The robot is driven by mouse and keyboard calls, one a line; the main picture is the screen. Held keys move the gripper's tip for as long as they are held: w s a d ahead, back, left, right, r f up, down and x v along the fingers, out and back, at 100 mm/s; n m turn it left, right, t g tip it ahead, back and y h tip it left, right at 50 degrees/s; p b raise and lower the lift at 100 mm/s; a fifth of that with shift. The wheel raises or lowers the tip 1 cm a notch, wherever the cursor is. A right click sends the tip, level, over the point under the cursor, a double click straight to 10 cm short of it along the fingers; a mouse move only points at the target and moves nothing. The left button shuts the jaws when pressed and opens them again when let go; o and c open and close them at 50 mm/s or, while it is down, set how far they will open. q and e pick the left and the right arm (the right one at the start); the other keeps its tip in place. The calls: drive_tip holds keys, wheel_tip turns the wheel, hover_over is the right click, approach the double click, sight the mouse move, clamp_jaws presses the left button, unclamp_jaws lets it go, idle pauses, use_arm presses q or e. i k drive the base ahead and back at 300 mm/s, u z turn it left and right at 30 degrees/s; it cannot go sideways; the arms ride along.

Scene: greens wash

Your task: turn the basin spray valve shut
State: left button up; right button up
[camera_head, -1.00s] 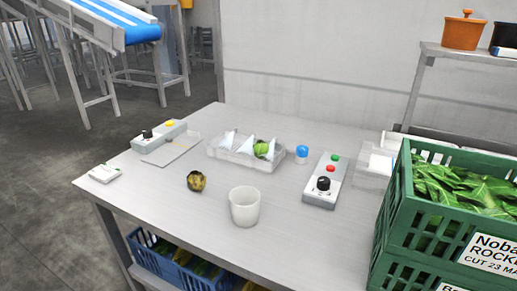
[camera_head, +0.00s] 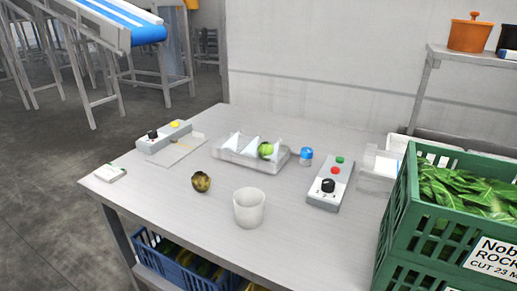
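A grey control box (camera_head: 329,185) stands at the right of the table, with a black knob (camera_head: 328,186), a red button and a green button on top. A second grey box (camera_head: 163,136) at the left has a black knob (camera_head: 153,134) and a yellow button (camera_head: 175,124). I cannot tell from the picture which knob is the basin spray valve, and any labels are too small to read. Neither of my grippers is in view.
A white cup (camera_head: 249,208), a brownish round item (camera_head: 201,182), a clear divided tray (camera_head: 232,154) with a green item, and a blue-capped jar (camera_head: 305,157) stand on the table (camera_head: 285,240). A green crate of leaves (camera_head: 440,215) blocks the right. The front middle is mostly clear.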

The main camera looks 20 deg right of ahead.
sight(306, 153)
drive_tip(key=k, duration=1.25)
drive_tip(key=z, duration=0.4)
drive_tip(key=i, duration=0.85)
drive_tip(key=z, duration=0.3)
